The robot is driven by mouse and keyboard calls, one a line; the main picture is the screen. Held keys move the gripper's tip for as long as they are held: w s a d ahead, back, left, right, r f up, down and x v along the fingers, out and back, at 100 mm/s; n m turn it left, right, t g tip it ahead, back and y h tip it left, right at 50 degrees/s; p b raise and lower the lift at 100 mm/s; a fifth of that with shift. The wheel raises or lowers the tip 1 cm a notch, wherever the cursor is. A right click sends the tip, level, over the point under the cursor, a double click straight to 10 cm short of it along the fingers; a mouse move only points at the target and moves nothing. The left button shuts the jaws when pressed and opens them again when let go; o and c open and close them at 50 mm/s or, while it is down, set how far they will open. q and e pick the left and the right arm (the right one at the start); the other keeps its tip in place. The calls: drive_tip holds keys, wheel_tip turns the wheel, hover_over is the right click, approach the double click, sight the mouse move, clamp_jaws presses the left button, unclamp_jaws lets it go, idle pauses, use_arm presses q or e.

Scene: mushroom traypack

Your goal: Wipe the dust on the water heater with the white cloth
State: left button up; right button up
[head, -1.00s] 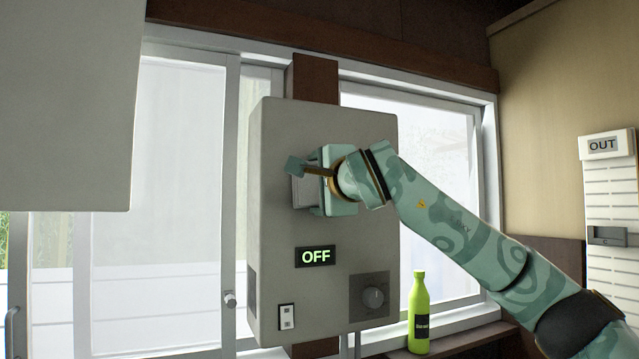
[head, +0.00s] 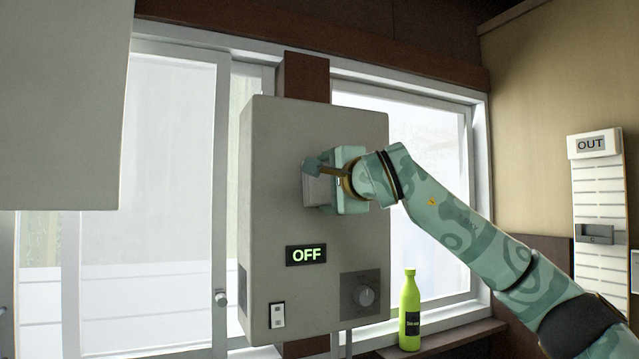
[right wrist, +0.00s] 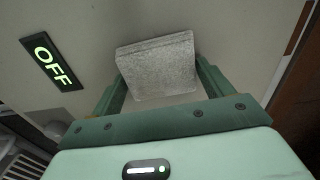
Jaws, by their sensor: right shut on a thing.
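The water heater (head: 275,190) is a grey box on the wall with a lit OFF display, a knob and a switch. My right gripper (head: 318,183) is at the upper middle of its front face. It is shut on the cloth (head: 309,190), a folded pale grey-white block that appears to lie against the front face. In the right wrist view the cloth (right wrist: 158,68) sits between the two green fingers, with the heater face (right wrist: 90,25) behind it. I cannot make out dust on the face. My left gripper is not in view.
A green bottle (head: 410,315) stands on the sill below right of the heater. A grey cabinet (head: 60,110) hangs at the upper left. Windows lie behind, and a white OUT card rack (head: 598,215) is on the right wall.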

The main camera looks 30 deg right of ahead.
sight(300, 183)
drive_tip(key=shift+w+a+b, duration=0.15)
drive_tip(key=shift+a+b, duration=0.15)
drive_tip(key=shift+a, duration=1.85)
drive_tip(key=shift+s+f+b, duration=0.15)
drive_tip(key=shift+s+b, duration=0.3)
drive_tip(key=shift+b, duration=0.1)
drive_tip(key=shift+s+a+b, duration=0.15)
drive_tip(key=shift+s+b, duration=0.9)
drive_tip(key=shift+s, duration=1.3)
drive_tip(key=s+b, duration=0.1)
drive_tip(key=s, duration=0.2)
